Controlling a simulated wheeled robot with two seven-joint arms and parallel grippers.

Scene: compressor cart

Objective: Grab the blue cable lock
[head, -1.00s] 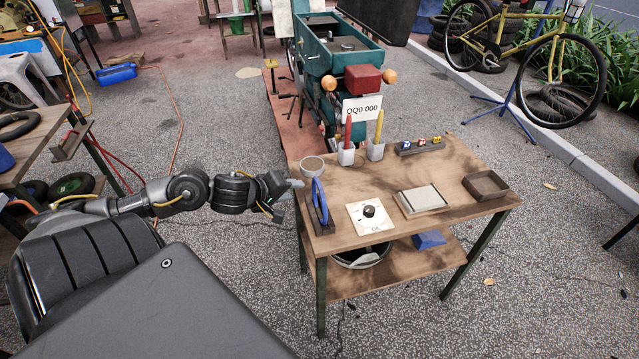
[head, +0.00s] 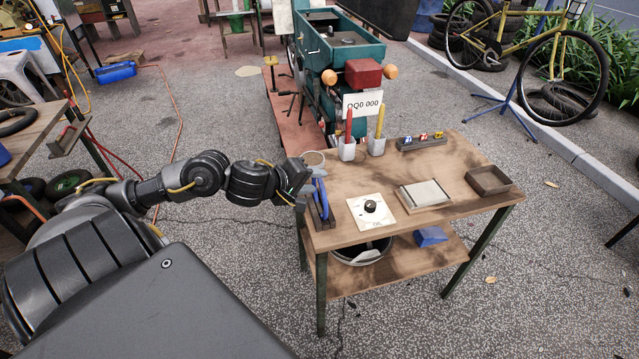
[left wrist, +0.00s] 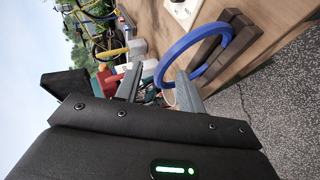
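The blue cable lock (head: 321,196) is a blue ring standing on edge in a dark slotted wooden holder (head: 315,215) at the table's left edge. In the left wrist view the ring (left wrist: 215,31) rises from the holder (left wrist: 234,36). My left gripper (head: 308,187) is at the table's left edge, right beside the ring. In the left wrist view its two fingers (left wrist: 157,88) are apart, with the ring's near edge showing in the gap between them. The right finger covers part of the ring. Whether a finger touches it I cannot tell. My right gripper is not in view.

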